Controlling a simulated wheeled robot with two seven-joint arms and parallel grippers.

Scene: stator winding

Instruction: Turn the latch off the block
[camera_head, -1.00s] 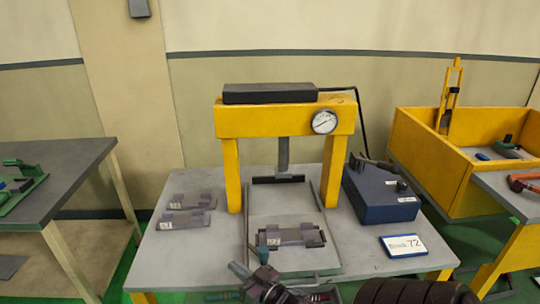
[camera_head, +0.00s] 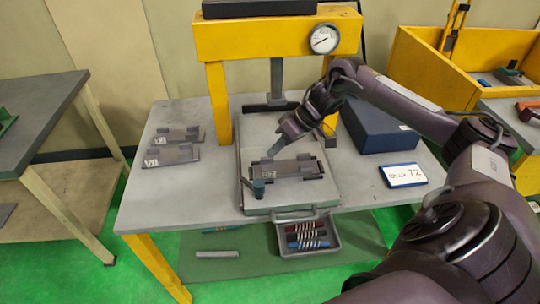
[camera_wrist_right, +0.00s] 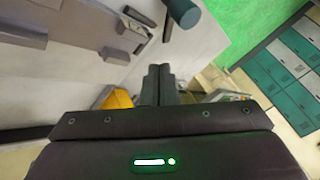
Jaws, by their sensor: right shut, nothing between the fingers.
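The dark grey block (camera_head: 290,170) lies on the pale plate (camera_head: 312,192) under the yellow press. The latch (camera_head: 248,186), a dark bar with a teal upright knob (camera_head: 258,188), is at the block's left front end. I cannot tell how much of it overlaps the block. My right gripper (camera_head: 272,151) is shut and empty, just above and behind the block's left part, apart from the knob. In the right wrist view its shut fingers (camera_wrist_right: 158,82) show below the knob (camera_wrist_right: 182,12), with a gap between. My left gripper is not in view.
The yellow press frame (camera_head: 215,95) stands behind, its ram (camera_head: 276,80) above the plate's back. Two similar grey blocks (camera_head: 172,154) lie left. A blue box (camera_head: 375,125) and a "72" sign (camera_head: 403,174) are right. A tray of coloured tools (camera_head: 305,236) sits below the table.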

